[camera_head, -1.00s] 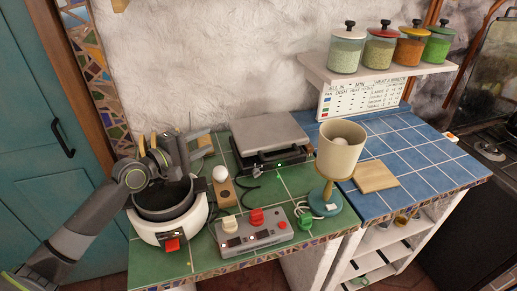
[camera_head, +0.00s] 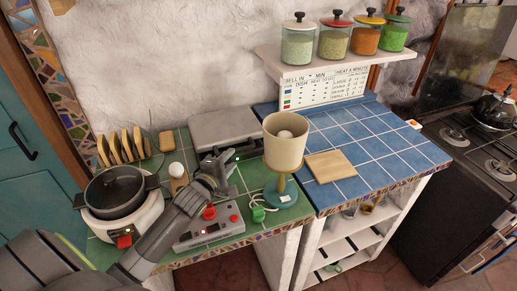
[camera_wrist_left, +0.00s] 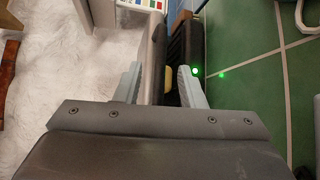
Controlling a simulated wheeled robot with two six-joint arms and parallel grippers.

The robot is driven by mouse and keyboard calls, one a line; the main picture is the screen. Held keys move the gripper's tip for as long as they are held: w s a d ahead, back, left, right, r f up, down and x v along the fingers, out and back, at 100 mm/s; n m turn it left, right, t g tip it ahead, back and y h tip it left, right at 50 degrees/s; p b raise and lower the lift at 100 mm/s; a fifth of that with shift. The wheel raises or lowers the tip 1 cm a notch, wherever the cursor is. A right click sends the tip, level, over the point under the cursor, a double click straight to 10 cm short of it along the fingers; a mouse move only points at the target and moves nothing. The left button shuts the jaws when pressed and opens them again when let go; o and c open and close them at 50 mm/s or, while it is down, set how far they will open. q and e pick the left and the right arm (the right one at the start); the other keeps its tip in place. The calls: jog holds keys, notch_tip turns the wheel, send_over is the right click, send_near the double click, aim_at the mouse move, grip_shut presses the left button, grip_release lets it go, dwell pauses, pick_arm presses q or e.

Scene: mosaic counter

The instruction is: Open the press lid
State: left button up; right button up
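The press has a flat grey lid (camera_head: 222,127) and a dark body, and stands at the back of the green counter. The lid looks down. My left gripper (camera_head: 218,160) is at the press's front edge in the head view and hides part of it. In the left wrist view my left gripper (camera_wrist_left: 160,88) has its fingers apart, one on each side of the lid's edge. The dark press body (camera_wrist_left: 188,45) and its green light lie by the right finger. I cannot tell whether the fingers touch. My right gripper is not in view.
My left arm passes over the grey control box (camera_head: 215,225) with its red button. A white cooker with a dark pot (camera_head: 115,190) stands left, by a toast rack (camera_head: 122,148). A cream-shaded lamp (camera_head: 286,145) stands close right of the press. The blue tiles (camera_head: 375,145) are mostly clear.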

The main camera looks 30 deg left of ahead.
aim_at(239, 151)
pick_arm(q)
jog(key=w, duration=0.2)
jog(key=w+p, duration=0.1)
jog(key=w, duration=0.1)
jog(key=w+f, duration=0.1)
jog(key=shift+w+a, duration=0.25)
jog(key=shift+w, duration=0.15)
jog(key=shift+w+a+f+p, duration=0.15)
jog(key=shift+w+p, duration=0.15)
jog(key=shift+w, duration=0.4)
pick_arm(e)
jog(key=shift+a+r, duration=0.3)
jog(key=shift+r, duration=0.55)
pick_arm(q)
jog(key=shift+c, duration=0.4)
grip_shut()
